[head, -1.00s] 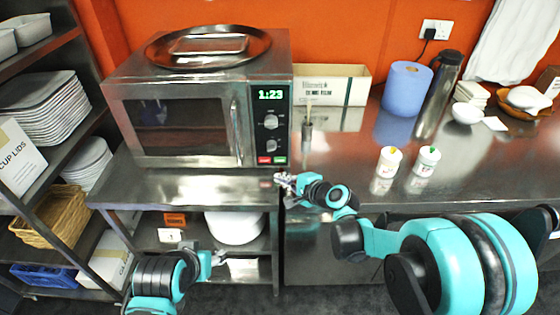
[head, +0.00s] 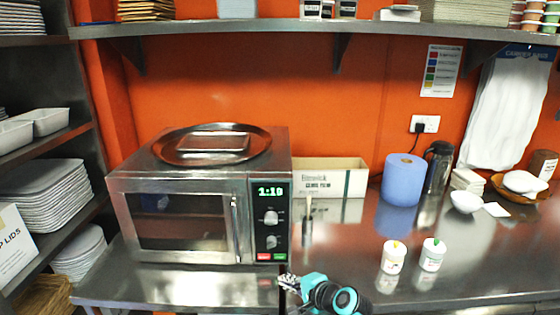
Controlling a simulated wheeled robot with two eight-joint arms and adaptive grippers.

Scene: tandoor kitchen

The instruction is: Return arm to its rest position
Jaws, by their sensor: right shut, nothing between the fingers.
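My right gripper (head: 288,281) shows at the bottom centre of the head view, in front of the counter's edge and below the microwave's control panel. It is shut and empty. Its teal and black wrist comes in from the bottom edge. My left gripper is out of view. The steel microwave (head: 190,222) stands on the counter at the left, its door shut and its green display reading 1:10.
A round steel tray (head: 170,150) lies on the microwave. Two white tubs (head: 394,257) (head: 432,254) stand on the counter (head: 350,260) to the right of my gripper. A blue paper roll (head: 402,180) and a steel flask (head: 438,167) stand behind. A shelf (head: 320,27) runs above.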

